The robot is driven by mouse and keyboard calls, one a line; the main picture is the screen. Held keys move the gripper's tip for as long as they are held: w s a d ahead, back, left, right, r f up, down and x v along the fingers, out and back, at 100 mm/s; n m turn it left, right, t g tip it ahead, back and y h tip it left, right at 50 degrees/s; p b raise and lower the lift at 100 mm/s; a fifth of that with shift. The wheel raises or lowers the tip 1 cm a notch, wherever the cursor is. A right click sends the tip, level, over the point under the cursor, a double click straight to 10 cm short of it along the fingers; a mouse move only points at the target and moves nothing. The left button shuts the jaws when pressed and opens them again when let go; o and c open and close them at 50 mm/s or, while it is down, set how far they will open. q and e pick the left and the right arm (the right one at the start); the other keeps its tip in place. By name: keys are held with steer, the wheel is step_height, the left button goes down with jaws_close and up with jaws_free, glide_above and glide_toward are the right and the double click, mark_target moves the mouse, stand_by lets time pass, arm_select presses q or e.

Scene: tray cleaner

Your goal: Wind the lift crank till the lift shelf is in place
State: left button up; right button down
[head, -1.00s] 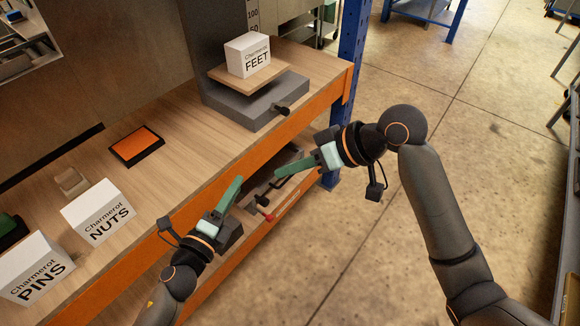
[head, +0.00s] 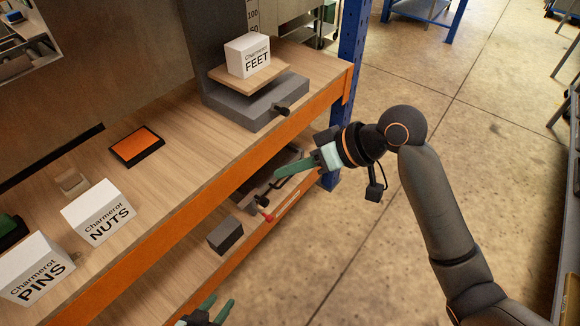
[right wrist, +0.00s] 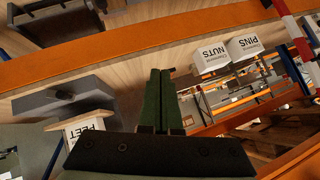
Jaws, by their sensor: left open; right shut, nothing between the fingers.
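The lift is a grey base (head: 250,105) at the far end of the bench, with a wooden lift shelf (head: 268,76) just above it. A white FEET box (head: 248,56) stands on that shelf. The dark crank knob (head: 281,110) sticks out from the base near the bench edge; it also shows in the right wrist view (right wrist: 65,96). My right gripper (head: 278,173) is shut and empty, in front of and below the knob, apart from it. Its green fingers (right wrist: 160,72) are together in the right wrist view. My left gripper (head: 222,302) is open and empty at the bottom edge.
A scale (head: 253,15) marked 100 stands behind the FEET box. NUTS (head: 98,212) and PINS (head: 36,268) boxes and an orange pad (head: 136,146) lie on the bench. A grey block (head: 225,235) and a red-tipped lever (head: 268,217) are below. A blue post (head: 350,60) stands right.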

step_height(320, 180, down, 8)
steer(key=s+a+n+t+h+b, duration=0.1)
steer(key=s+t, duration=0.1)
steer(key=shift+a+f+h, duration=0.15)
steer(key=shift+a+h, duration=0.05)
steer(key=shift+h, duration=0.1)
stand_by(0.7)
stand_by(1.2)
